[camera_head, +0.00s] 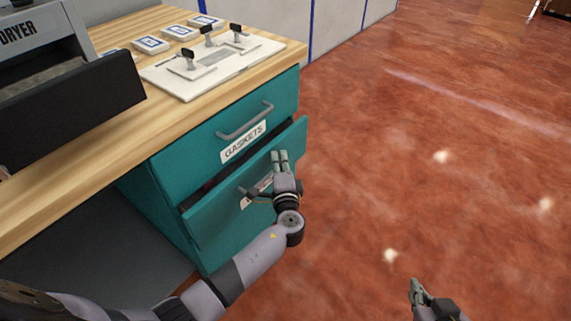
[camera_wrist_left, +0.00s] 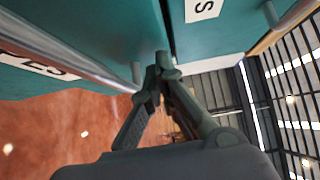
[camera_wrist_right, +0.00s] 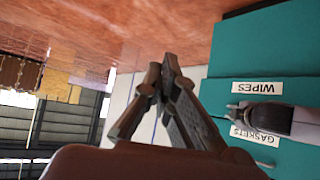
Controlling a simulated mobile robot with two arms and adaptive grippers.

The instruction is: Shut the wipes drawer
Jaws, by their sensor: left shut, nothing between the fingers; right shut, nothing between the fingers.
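The wipes drawer (camera_head: 222,222) is the teal lower drawer of the cabinet and stands partly open, with a dark gap along its top. Its label is mostly hidden behind my left gripper in the head view, but "WIPES" (camera_wrist_right: 257,88) reads upside down in the right wrist view. My left gripper (camera_head: 280,155) is shut and empty, in front of the drawer near its handle and top edge. In the left wrist view its fingertips (camera_wrist_left: 163,62) overlap the drawer's edge; contact cannot be told. My right gripper (camera_head: 418,288) is shut and empty over the floor, away from the cabinet.
The gaskets drawer (camera_head: 268,107) above looks shut, with a grey handle (camera_head: 245,121). The red floor (camera_head: 440,120) to the right is clear.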

